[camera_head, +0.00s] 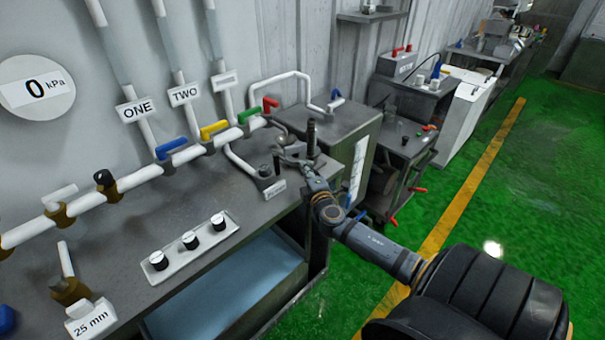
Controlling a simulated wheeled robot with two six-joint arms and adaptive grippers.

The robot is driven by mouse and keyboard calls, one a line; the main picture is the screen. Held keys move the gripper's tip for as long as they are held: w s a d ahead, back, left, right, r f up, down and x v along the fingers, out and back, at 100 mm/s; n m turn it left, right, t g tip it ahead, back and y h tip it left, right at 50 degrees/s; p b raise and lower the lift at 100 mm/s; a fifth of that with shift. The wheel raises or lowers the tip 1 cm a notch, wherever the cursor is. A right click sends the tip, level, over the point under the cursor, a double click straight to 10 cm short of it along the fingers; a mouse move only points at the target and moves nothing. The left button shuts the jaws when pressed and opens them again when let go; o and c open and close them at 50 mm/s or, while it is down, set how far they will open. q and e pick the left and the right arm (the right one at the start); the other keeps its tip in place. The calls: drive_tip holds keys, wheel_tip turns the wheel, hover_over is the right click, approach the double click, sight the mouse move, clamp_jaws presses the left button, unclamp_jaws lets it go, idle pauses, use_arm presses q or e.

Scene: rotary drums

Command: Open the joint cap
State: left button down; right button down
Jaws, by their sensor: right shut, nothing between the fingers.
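My right arm comes in from the lower right, and its gripper (292,157) is shut and empty at the back right of the grey bench. Just left of the gripper is a short dark fitting (266,178) with a thin upright black stem. A small rounded metal part (281,139) shows just behind the gripper, beside the red-handled valve (270,104). I cannot tell for certain which of these parts is the joint cap. The gripper partly hides this area, and contact is too small to tell. My left gripper is not in view.
The bench (190,205) carries a white pipe with blue (171,148), yellow (213,130) and green (249,115) valve handles. A panel with black knobs (190,241) lies in front. A grey cabinet (345,130) stands behind the gripper. Green floor is open at right.

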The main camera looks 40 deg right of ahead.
sight(313, 165)
drive_tip(key=shift+w+d+b, duration=0.2)
drive_tip(key=shift+d+b, duration=0.1)
drive_tip(key=shift+d, duration=0.6)
drive_tip(key=shift+w+d+b, duration=0.2)
drive_tip(key=shift+d+b, duration=0.05)
drive_tip(key=shift+d, duration=0.6)
